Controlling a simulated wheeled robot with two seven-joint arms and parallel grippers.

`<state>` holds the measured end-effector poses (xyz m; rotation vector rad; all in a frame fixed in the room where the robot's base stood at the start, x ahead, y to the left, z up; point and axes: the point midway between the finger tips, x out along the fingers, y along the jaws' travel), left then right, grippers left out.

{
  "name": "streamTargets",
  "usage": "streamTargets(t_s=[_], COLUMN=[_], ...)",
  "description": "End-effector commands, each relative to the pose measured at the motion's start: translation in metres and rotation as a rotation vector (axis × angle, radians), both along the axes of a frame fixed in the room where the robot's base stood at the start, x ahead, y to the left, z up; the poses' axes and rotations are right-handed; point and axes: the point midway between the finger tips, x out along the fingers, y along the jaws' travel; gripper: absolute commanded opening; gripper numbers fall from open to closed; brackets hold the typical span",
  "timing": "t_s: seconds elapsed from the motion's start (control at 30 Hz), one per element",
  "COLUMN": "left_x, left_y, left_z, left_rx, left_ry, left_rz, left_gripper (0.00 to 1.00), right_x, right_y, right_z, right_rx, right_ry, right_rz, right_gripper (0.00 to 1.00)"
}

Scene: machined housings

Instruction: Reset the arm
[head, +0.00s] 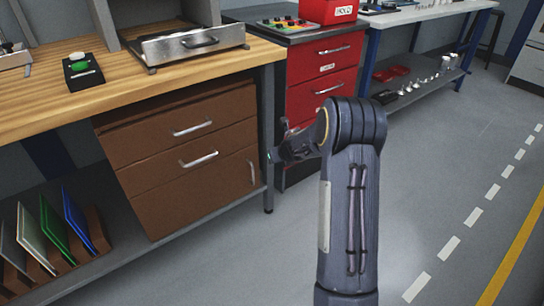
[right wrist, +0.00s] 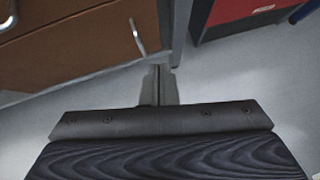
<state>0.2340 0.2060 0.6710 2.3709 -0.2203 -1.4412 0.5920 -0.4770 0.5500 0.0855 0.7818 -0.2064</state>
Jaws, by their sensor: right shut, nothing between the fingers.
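My right arm rises through the middle of the head view and bends at its elbow. Its gripper (head: 274,156) points left, in front of the gap between the wooden bench and the red drawer cabinet. In the right wrist view the gripper (right wrist: 158,72) has its two fingers together, with nothing between them. Beyond the fingertips are the bench leg and grey floor. My left gripper is in neither view.
The brown drawer unit (head: 185,150) with metal handles hangs under the wooden bench (head: 120,95), left of the gripper. The red drawer cabinet (head: 322,75) stands behind my arm. Open grey floor (head: 450,160) with dashed white lines lies to the right.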

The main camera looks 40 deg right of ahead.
Motion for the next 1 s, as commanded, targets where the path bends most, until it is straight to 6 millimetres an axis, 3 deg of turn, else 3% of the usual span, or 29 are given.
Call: streamTargets(t_s=[0.4,0.47,0.57,0.67,0.8,0.87,1.0], left_x=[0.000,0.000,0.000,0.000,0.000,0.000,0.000], left_y=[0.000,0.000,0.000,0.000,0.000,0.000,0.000], left_z=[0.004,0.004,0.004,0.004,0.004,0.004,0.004], left_rx=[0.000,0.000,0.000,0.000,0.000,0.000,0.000], left_ry=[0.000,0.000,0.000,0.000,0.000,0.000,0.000], left_rz=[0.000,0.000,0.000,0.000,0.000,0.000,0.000], left_gripper=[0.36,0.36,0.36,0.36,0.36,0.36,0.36], right_x=[-0.012,-0.013,-0.023,-0.051,-0.119,-0.153,-0.227], right_y=[0.000,0.000,0.001,0.007,0.034,0.055,0.119], right_z=[0.014,0.025,0.061,0.110,0.151,0.157,0.151], right_rx=[0.009,0.039,0.175,0.437,0.913,1.120,1.530], right_ry=[-0.007,-0.035,-0.137,-0.283,-0.419,-0.432,-0.340], right_rz=[-0.013,-0.061,-0.257,-0.582,-1.097,-1.309,-1.764], right_gripper=[0.00,0.00,0.00,0.00,0.00,0.00,0.00])
